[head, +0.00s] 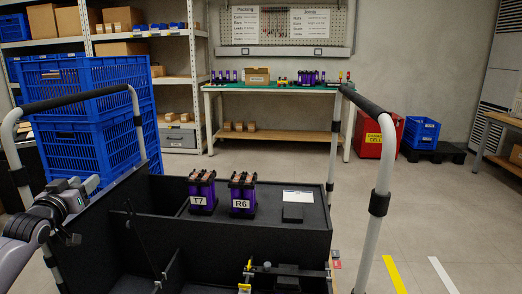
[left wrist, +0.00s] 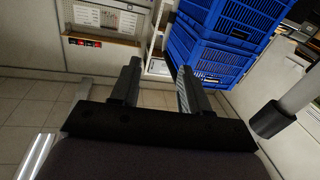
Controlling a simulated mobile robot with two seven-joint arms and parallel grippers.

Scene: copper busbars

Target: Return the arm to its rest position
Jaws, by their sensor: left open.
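My left gripper (head: 82,184) is at the left of the head view, beside the outer wall of the black cart (head: 122,204). In the left wrist view its two dark fingers (left wrist: 158,72) stand apart with nothing between them. My right gripper does not show in either view. Two purple-and-black busbar units with copper-coloured tops stand upright on the cart's black top: one labelled T7 (head: 202,192) and one labelled R6 (head: 242,195). Both are apart from the left gripper.
Stacked blue crates (head: 85,115) stand left, behind the cart; they also show in the left wrist view (left wrist: 215,45). Grey cart rails (head: 384,150) rise at both sides. A workbench (head: 275,89) stands at the back wall. A red bin (head: 370,135) and open floor lie right.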

